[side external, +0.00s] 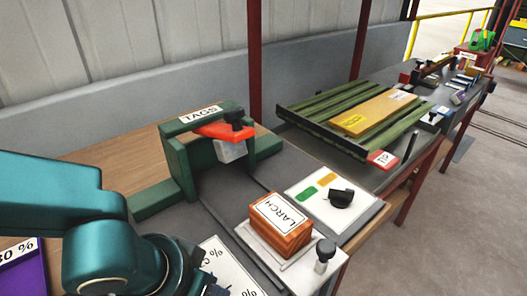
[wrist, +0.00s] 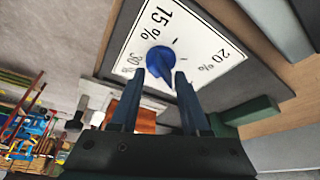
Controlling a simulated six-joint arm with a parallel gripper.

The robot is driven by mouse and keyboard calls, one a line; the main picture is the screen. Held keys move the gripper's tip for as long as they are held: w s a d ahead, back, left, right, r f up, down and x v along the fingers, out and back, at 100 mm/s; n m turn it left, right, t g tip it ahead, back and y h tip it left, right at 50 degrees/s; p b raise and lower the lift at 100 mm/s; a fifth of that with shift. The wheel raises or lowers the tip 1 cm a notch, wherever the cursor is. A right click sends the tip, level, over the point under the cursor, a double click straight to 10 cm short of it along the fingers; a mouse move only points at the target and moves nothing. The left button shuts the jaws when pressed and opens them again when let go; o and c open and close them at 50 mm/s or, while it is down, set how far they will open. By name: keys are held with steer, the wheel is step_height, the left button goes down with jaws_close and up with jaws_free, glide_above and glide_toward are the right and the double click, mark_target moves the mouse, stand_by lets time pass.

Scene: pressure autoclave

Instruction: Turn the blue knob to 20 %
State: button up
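The blue knob (wrist: 161,60) sits on a white dial plate (wrist: 205,42) in the wrist view. The plate carries the labels 15 %, 20 % and a third one partly hidden that looks like 30 %. The knob's narrow end seems to face toward my gripper, away from the 15 % and 20 % labels. My gripper (wrist: 159,74) is open, its two dark blue fingers on either side of the knob's near part; contact cannot be told. In the side view the dial plate (side external: 232,268) shows partly behind my arm, and the knob is hidden.
A wooden block marked LARCH (side external: 281,224) stands on a white plate beside the dial. A black knob (side external: 341,198) sits on another panel. A green frame marked TAGS (side external: 177,160) with a red lever (side external: 222,131) rises behind. A green slatted rack (side external: 334,93) holds a yellow board.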

steer(key=m+h, duration=0.1)
steer(key=m, duration=0.4)
steer(key=shift+w+a+g+h, duration=0.1)
steer(key=shift+g+h, duration=0.3)
steer(key=shift+r, duration=0.2)
steer(key=w+a+r+n+t, duration=0.2)
steer(key=w+a+r+n, duration=0.1)
steer(key=a+r, duration=0.9)
steer(key=s+a+r+n+t+y, duration=0.1)
steer(key=s+a+r+n+y, duration=0.1)
steer(key=s+a+n, duration=0.3)
steer(key=shift+s+a+r+t+y, duration=0.4)
steer(key=shift+s+a, duration=1.25)
steer(key=shift+a, duration=2.05)
steer(key=shift+r, duration=0.1)
